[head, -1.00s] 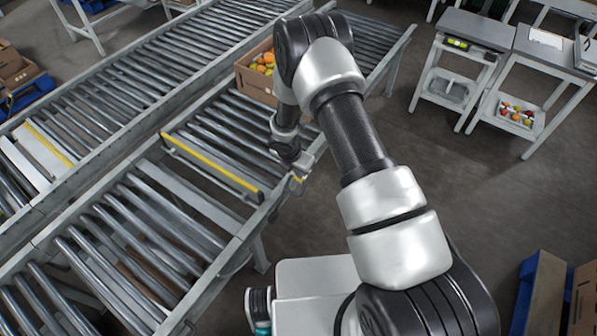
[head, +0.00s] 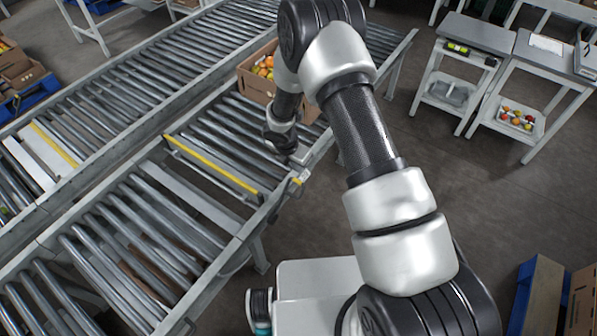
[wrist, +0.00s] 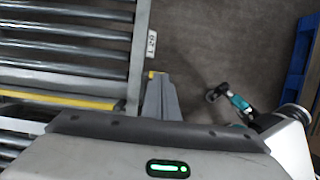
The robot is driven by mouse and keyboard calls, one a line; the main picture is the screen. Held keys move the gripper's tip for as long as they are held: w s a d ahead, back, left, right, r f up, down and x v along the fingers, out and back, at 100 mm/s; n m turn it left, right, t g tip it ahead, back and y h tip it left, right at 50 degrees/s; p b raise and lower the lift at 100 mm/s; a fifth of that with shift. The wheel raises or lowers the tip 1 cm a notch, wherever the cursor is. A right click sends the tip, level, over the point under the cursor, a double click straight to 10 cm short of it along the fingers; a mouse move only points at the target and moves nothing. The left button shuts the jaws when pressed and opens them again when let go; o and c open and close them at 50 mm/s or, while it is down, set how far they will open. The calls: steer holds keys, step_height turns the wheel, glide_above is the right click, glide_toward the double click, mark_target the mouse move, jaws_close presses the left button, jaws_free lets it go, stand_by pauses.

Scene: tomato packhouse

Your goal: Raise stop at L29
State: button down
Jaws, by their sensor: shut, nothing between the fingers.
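The near conveyor lane has a stop (head: 212,165), a bar with a yellow top edge across the rollers. Its pale face shows below the yellow edge, and it appears to stand above the rollers. A small yellow-tipped lever (head: 297,180) sticks out at the lane's right side rail; its tip also shows in the wrist view (wrist: 152,74). My gripper (head: 299,157) is shut and empty, just above and beyond this lever. In the wrist view its grey fingers (wrist: 163,98) are beside the yellow tip; contact is unclear. A white label (wrist: 151,45) is on the rail, its text unreadable.
A cardboard crate of tomatoes (head: 257,86) sits on the near lane beyond the stop, close to my arm. The far lane has another yellow-edged stop (head: 55,145). Side tables (head: 470,32) stand at the right.

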step_height(320, 180, up, 7)
steer(key=w, duration=0.1)
steer(key=shift+d+f+p, duration=0.15)
steer(key=shift+d+p, duration=0.2)
steer(key=shift+w, duration=0.15)
steer(key=s+d+r+m+p, duration=0.1)
steer(key=s+d+r+m, duration=0.2)
steer(key=r, duration=0.7)
steer(key=s+d+r+m+t+p, duration=0.1)
steer(key=d+r+m, duration=0.3)
steer(key=r, duration=0.6)
steer(key=s+d+r+m+p, duration=0.1)
steer(key=s+d+r+m, duration=0.1)
steer(key=r+m, duration=0.55)
steer(key=s+r+m+t+y+p, duration=0.1)
steer(key=s+r+m, duration=0.6)
steer(key=s, duration=0.4)
steer(key=s+r+m+t+y+p, duration=0.1)
steer(key=s+r+m, duration=0.6)
steer(key=s+r, duration=0.3)
steer(key=shift+s+r+p, duration=0.3)
steer(key=shift+s, duration=0.75)
